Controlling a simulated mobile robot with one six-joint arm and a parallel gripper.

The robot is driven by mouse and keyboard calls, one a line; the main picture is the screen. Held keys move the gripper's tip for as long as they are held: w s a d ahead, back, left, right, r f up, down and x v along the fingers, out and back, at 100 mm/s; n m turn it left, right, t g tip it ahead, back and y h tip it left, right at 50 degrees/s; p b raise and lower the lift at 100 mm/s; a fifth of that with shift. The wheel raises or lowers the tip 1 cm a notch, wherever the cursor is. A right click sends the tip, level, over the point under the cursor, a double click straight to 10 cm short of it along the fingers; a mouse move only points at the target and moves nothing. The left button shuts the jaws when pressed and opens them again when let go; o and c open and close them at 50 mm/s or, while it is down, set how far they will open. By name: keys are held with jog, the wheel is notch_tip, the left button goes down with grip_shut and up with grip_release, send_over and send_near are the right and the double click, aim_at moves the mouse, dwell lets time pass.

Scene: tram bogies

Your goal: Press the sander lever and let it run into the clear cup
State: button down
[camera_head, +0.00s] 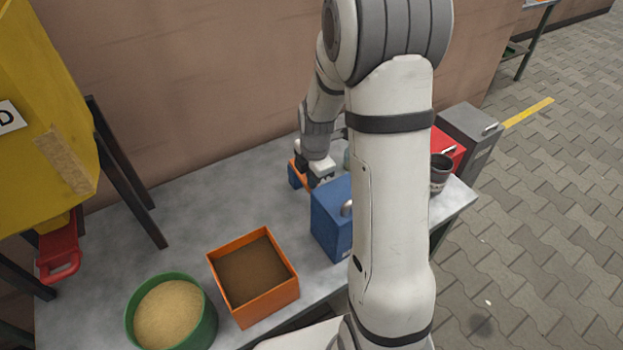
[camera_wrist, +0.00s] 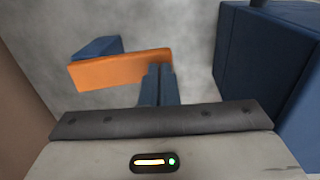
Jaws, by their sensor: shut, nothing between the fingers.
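My gripper (camera_head: 320,181) is low over the back of the grey table. In the wrist view its dark blue fingers (camera_wrist: 159,72) are together and empty, overlapping the right end of an orange bar (camera_wrist: 110,69); I cannot tell if they touch it. A blue block (camera_wrist: 96,48) adjoins the bar. This orange and blue piece shows partly in the head view (camera_head: 294,174). A red handle (camera_head: 60,262) hangs under a yellow hopper (camera_head: 45,120) at the left; I cannot tell which is the sander lever. A pale greenish thing (camera_head: 346,160), maybe the clear cup, is mostly hidden by my arm.
A blue box (camera_head: 331,217) stands close right of my gripper, also in the wrist view (camera_wrist: 250,70). An orange box of brown material (camera_head: 292,290) and a green tub of sand (camera_head: 131,318) stand in front. A dark mug (camera_head: 440,176) stands right. The table's left middle is bare.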

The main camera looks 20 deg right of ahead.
jog(key=shift+s+d+f, duration=0.15)
jog(key=shift+s+f, duration=0.05)
jog(key=shift+f, duration=0.05)
jog(key=shift+r, duration=0.1)
jog(key=shift+r+p, duration=0.35)
jog(key=shift+p, duration=0.05)
jog(key=s+r+p, duration=0.3)
jog(key=r, duration=1)
jog(key=shift+s+d, duration=0.15)
jog(key=shift+d, duration=0.2)
jog(key=s+a+r+m+p, duration=0.2)
jog(key=s+r+m+p, duration=0.2)
jog(key=s+r+m, duration=0.4)
jog(key=s+a+r+m+t+p, duration=0.1)
jog(key=s+a+r+m+p, duration=0.1)
jog(key=s+r+m+p, duration=0.3)
jog(key=s+r+m, duration=0.3)
jog(key=m, duration=0.4)
jog(key=shift+s+a+r+m+t, duration=0.15)
jog(key=shift+a+m+t, duration=0.15)
jog(key=shift+a+m, duration=0.1)
